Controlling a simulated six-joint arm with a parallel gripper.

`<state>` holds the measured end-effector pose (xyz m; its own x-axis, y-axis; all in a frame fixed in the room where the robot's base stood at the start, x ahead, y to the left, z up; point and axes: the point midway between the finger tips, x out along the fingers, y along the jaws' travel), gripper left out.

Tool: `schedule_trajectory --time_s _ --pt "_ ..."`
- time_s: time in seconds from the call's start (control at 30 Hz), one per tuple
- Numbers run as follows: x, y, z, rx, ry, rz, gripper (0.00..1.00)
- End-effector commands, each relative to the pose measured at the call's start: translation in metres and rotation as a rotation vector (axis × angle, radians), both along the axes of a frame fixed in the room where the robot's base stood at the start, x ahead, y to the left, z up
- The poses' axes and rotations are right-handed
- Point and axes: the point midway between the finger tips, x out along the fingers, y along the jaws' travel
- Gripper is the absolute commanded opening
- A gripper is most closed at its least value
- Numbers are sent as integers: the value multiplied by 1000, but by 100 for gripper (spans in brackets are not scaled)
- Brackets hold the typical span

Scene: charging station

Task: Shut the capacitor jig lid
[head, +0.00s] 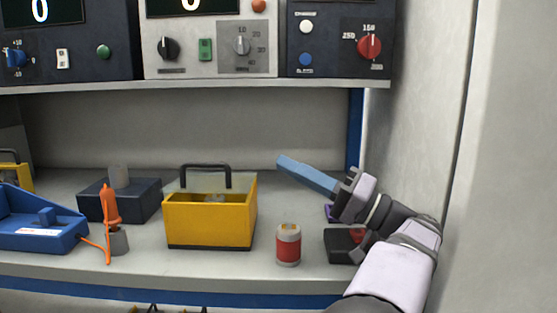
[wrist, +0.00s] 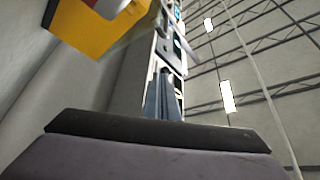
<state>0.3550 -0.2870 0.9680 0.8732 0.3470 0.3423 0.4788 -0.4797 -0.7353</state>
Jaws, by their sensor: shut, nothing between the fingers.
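A yellow box (head: 212,227), which I take to be the capacitor jig, stands on the bench in the middle of the head view. A grey part (head: 214,198) shows inside it. A dark handle (head: 206,168) stands up at its back edge, with a faint see-through panel near it; the lid's exact angle is hard to tell. The wrist view shows the yellow box (wrist: 88,40) at the top left. My gripper (head: 280,160), with long blue fingers, is shut and empty. It is in the air to the right of the box and above it, apart from it.
A red and grey can (head: 288,245) and a dark box (head: 343,246) stand right of the jig. An orange probe (head: 110,206), a navy block (head: 145,198) and a blue device (head: 40,233) are left. An instrument shelf (head: 200,84) overhangs; a wall (head: 425,120) bounds the right.

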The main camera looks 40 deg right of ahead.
Motion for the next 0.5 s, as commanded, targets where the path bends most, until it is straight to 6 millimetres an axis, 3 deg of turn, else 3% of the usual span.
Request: schedule_trajectory --time_s 0.27,0.5 --pt "-2 0 3 0 0 5 0" --pt "12 14 44 2 0 53 0"
